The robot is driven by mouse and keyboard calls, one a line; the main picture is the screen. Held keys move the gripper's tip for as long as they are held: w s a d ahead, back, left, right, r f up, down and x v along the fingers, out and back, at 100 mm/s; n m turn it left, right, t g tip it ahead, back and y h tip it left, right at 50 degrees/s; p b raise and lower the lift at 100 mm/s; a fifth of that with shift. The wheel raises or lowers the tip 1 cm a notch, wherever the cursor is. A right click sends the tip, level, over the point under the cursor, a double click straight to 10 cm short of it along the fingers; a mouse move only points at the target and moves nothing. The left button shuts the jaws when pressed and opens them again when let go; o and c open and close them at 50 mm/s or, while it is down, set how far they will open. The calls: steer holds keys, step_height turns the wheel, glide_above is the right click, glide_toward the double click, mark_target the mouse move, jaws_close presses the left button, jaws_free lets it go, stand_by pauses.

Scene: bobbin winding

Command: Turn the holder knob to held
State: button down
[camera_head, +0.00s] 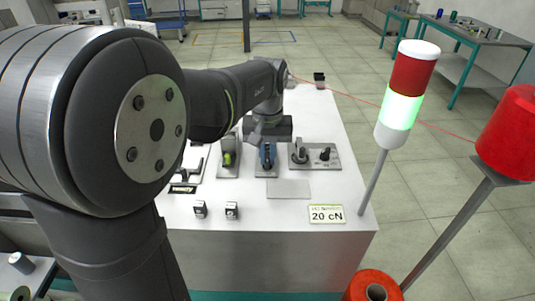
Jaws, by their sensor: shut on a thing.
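My gripper (266,144) points down over the middle of the white bench, at the end of my dark arm. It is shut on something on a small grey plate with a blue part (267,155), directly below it. I take this to be the holder knob, but the jaws and the gripped part are too small and partly hidden to tell its setting. Just right of it, another plate carries a silver post (299,153) and a black knob (325,154).
Left of my gripper stands a plate with a yellow-green part (228,158). Two small dark-and-white blocks (200,209) (232,209) and a "20 cN" sign (327,214) are near the front. A signal tower (408,92), lit green, and a red spool (508,128) stand right.

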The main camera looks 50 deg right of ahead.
mark_target(267, 157)
stand_by(0.3)
steer(key=c, duration=1.5)
jaws_free()
steer(key=shift+r, duration=0.15)
step_height(267, 157, up, 17)
steer(key=shift+r, duration=0.1)
step_height(267, 157, down, 18)
steer(key=shift+r, duration=0.25)
steer(key=shift+r, duration=0.15)
